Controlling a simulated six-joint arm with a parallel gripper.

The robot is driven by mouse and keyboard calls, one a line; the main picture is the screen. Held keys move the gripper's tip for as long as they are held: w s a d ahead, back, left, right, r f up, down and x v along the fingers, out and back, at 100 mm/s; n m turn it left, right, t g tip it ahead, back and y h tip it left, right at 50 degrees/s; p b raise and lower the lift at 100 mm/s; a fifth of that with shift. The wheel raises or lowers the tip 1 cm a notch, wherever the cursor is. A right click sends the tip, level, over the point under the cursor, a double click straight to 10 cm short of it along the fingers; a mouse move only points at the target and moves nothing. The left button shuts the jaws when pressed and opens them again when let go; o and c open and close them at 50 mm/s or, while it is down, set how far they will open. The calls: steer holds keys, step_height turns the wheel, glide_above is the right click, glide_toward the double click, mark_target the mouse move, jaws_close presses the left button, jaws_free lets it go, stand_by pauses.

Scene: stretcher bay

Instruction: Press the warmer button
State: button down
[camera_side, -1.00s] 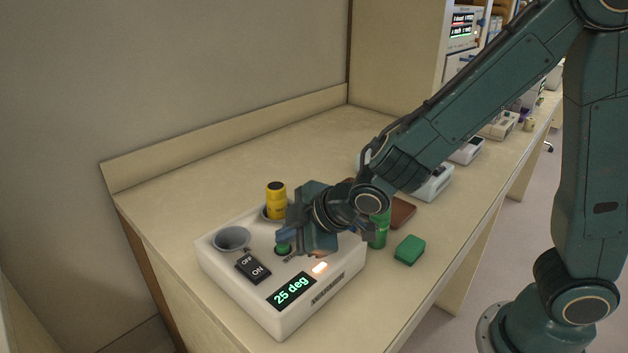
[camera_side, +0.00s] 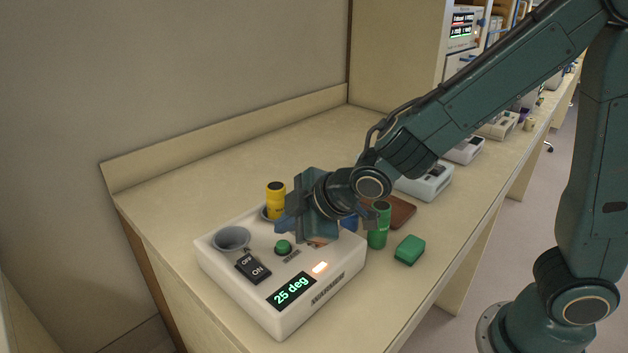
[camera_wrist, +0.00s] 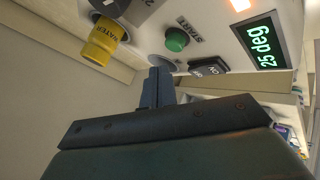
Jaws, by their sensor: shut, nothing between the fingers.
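The white warmer (camera_side: 222,258) stands on the bench, its display (camera_side: 292,290) reading "25 deg". Its round green button (camera_side: 283,247) is uncovered in the side view; in the wrist view the button (camera_wrist: 177,39) sits beside the word START. A black rocker switch (camera_side: 253,268) is marked OFF and ON, and a small orange light (camera_side: 320,267) is lit. My gripper (camera_side: 287,223) is shut and empty, above the warmer behind the button and apart from it. Its closed fingers (camera_wrist: 158,86) point toward the panel in the wrist view.
A yellow bottle (camera_side: 276,198) labelled WATER stands in a well; another well (camera_side: 231,238) at the left is empty. The bench's left part is clear.

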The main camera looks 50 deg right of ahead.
steer(key=shift+r, duration=2.05)
step_height(320, 180, up, 6)
glide_above(288, 246)
steer(key=shift+d, duration=0.1)
steer(key=s+d+m+g+h, duration=0.1)
steer(key=s+d+m, duration=0.4)
steer(key=s, duration=0.6)
steer(key=s+d+m+g, duration=0.2)
steer(key=s+d+m, duration=0.4)
steer(key=s+d, duration=0.4)
steer(key=shift+s+h, duration=0.4)
steer(key=shift+s, duration=0.35)
